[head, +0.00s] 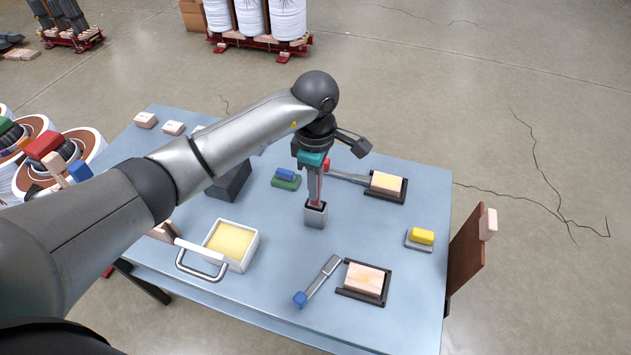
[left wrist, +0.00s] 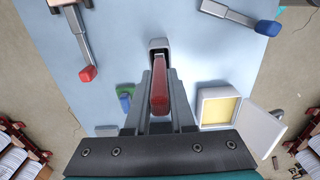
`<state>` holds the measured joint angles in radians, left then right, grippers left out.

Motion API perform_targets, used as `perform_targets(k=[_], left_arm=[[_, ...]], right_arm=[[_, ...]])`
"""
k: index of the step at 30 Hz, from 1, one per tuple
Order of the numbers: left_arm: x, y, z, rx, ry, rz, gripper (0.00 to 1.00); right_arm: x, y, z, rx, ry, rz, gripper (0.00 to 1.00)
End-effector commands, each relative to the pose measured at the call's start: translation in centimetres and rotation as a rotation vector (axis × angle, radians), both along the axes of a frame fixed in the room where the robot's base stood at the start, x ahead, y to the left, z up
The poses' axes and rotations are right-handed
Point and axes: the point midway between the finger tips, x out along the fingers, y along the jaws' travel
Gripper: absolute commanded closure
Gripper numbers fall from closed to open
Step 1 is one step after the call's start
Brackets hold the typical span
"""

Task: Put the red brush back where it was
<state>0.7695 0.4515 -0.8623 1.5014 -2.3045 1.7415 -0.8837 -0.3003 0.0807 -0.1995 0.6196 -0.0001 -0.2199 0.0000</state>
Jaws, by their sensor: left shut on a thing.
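My left gripper (head: 315,182) is shut on the red brush (left wrist: 160,92) and points down over the table. The brush is upright between the fingers. Only a thin red strip of it shows in the head view. A small grey cup (head: 315,215) stands directly below the fingertips, and it also shows at the brush's far end in the left wrist view (left wrist: 158,44). The brush's lower end is at the cup's opening; how deep it sits inside I cannot tell. My right gripper is not in view.
Around the cup on the blue table (head: 275,265) are a white box with yellow contents (head: 251,255), a blue-and-green block (head: 286,180), a yellow block (head: 422,236) and two dark trays with pale blocks (head: 387,185). Grey tools with red (left wrist: 88,73) and blue (head: 300,299) ends lie nearby.

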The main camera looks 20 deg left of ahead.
Motion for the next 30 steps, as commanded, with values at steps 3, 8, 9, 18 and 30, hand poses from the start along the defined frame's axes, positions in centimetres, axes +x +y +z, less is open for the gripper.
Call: perform_targets(k=[3, 8, 9, 18, 30], left_arm=[[0.0, 0.0, 0.0, 0.0, 0.0, 0.0, 1.0], [0.0, 0.0, -0.3, 0.0, 0.0, 0.0, 1.0], [0.0, 0.0, -0.4, 0.0, 0.0, 0.0, 1.0], [0.0, 0.0, -1.0, 0.0, -0.001, 0.001, 1.0], [0.0, 0.0, -1.3, 0.0, 0.0, 0.001, 0.56]], right_arm=[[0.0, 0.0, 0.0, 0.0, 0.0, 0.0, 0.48], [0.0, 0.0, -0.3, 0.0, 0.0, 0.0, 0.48], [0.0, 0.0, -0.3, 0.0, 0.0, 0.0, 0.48], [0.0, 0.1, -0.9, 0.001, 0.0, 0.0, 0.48], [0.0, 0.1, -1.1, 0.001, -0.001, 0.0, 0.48]])
